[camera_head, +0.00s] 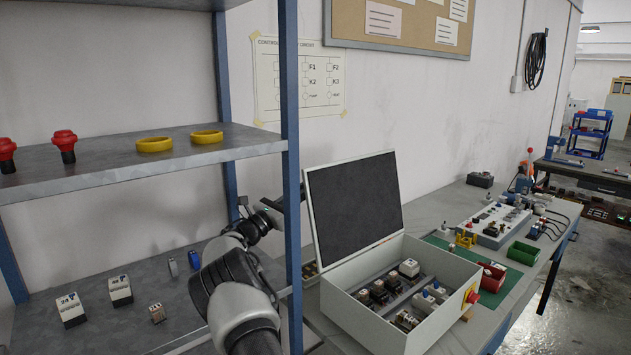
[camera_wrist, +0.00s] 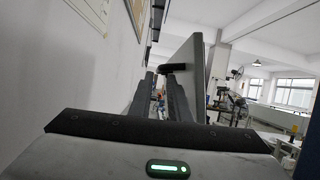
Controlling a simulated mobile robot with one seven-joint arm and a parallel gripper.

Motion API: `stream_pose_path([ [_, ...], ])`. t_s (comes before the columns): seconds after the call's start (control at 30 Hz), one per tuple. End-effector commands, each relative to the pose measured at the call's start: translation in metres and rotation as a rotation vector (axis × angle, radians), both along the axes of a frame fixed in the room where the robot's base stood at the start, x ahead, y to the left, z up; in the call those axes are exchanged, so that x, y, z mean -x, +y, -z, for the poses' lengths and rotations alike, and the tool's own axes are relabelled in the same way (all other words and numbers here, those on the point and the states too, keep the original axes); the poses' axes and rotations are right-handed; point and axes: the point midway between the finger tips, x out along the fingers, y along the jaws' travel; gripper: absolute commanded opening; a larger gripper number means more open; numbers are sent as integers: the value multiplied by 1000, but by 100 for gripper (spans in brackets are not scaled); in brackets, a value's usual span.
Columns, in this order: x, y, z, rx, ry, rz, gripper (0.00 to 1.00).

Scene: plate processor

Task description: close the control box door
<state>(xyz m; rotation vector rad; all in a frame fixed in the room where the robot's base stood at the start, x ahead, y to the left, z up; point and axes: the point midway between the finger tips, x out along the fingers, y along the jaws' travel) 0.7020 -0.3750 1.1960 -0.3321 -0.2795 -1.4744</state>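The control box (camera_head: 385,325) is a light grey case on the bench, with its electrical parts exposed. Its door (camera_head: 355,205), dark on the inner face with a pale rim, stands raised at the box's back left edge. My gripper (camera_head: 277,205) is to the left of the door, behind the blue shelf post, which partly hides it. In the wrist view my gripper (camera_wrist: 158,84) shows two dark fingers with a gap between them and nothing clearly held. The door (camera_wrist: 197,75) appears edge-on just right of the fingers; I cannot tell whether they touch.
A shelf unit (camera_head: 130,165) with red buttons, yellow rings and small modules stands left, its blue post (camera_head: 290,120) close to my arm. The wall (camera_head: 430,120) runs behind the box. A green mat (camera_head: 512,275), bins and a panel with switches (camera_head: 493,222) lie right of it.

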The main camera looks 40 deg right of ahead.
Motion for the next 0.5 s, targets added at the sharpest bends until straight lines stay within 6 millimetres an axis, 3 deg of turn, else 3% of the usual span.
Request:
stream_pose_path([
  [0.2,-3,-32,-13,-1,-1,0,17],
  [0.5,-4,-43,-18,0,0,-1,17],
])
